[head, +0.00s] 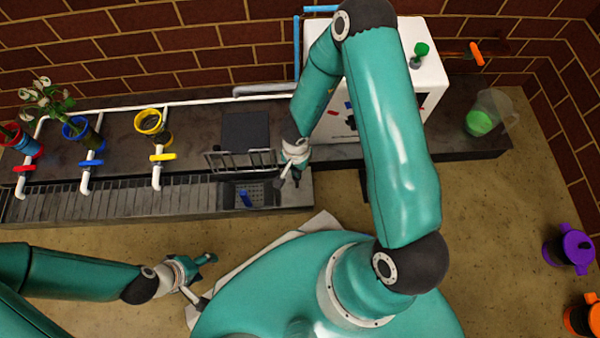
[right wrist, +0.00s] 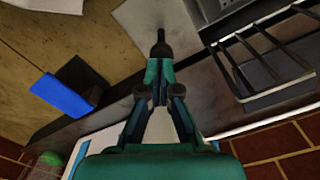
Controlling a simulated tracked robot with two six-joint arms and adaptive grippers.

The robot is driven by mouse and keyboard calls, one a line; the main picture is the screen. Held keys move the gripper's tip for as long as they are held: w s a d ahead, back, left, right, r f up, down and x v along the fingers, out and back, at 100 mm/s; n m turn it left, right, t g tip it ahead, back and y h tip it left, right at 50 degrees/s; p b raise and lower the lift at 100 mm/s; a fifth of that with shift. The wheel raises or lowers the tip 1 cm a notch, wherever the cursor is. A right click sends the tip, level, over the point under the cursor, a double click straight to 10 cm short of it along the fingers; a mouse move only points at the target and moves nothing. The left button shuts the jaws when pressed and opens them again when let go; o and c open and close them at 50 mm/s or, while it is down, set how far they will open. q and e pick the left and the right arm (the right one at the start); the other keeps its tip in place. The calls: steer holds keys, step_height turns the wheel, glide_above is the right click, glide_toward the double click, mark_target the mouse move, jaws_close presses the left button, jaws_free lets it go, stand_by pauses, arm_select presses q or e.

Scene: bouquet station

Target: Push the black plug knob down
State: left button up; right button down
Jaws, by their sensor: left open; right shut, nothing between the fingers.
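My right gripper (head: 289,180) is shut and empty at the counter's front edge, between the wire rack and the white box-shaped machine. It also shows in the right wrist view (right wrist: 158,68). A small black knob-like shape (right wrist: 160,46) lies directly beyond its fingertips in that view. I cannot tell whether this is the plug knob, or whether the fingers touch it. No black plug knob can be picked out surely in the head view. My left gripper (head: 194,279) is open and empty above the floor at lower left.
The wire rack (head: 240,159) stands behind a small basin (head: 262,193), with a blue piece (head: 245,199) in it. The white machine (head: 430,78) is behind my right arm. A blue block (right wrist: 61,94) on a dark part is left of the gripper in the wrist view.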

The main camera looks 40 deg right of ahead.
steer(key=shift+f, duration=0.1)
steer(key=shift+f+b, duration=1.7)
steer(key=shift+f, duration=0.75)
step_height(320, 180, up, 9)
steer(key=p, duration=1)
steer(key=shift+r+p, duration=0.2)
steer(key=shift+p, duration=0.2)
steer(key=shift+f, duration=0.1)
